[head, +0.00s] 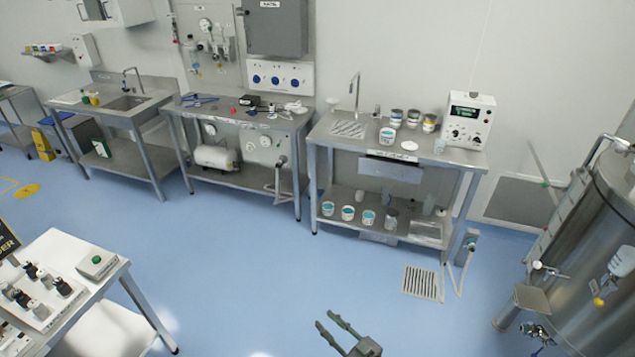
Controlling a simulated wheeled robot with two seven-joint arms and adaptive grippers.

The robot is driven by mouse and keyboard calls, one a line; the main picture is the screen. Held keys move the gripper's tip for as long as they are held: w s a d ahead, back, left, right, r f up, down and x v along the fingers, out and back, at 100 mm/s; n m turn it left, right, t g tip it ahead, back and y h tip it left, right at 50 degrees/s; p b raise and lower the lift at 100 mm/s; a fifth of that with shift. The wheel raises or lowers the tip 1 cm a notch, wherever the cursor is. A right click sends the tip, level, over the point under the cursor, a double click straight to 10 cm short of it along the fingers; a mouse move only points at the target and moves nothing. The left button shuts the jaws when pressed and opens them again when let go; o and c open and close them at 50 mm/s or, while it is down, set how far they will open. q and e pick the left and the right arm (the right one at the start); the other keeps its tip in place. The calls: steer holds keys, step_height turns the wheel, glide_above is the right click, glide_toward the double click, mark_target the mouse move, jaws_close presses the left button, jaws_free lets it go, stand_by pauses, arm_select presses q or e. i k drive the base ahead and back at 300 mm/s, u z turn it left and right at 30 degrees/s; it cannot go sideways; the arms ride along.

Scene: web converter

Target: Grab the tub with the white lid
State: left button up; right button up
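Several small tubs stand on the right steel table (335,136), far ahead of me. A white tub (387,136) is at the front of this group. Darker-topped tubs (413,118) stand behind it. A flat white disc (409,146), perhaps a loose lid, lies to its right. More white tubs with teal marks (348,213) stand in a row on the lower shelf. They are too small to tell which has a white lid. My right gripper (325,318) is at the bottom centre, fingers apart and empty, far from the tubs. My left gripper is out of view.
A white instrument box (468,120) stands at the table's right end, and a tall tap (355,92) at its left. A large steel tank (605,240) is at the right. The blue floor between is clear.

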mark_target(387, 136)
steer(key=u, duration=0.2)
steer(key=i, duration=2.2)
steer(key=z, duration=0.6)
steer(key=i, duration=1.75)
steer(key=z, duration=0.85)
steer(key=i, duration=0.35)
steer(key=z, duration=0.05)
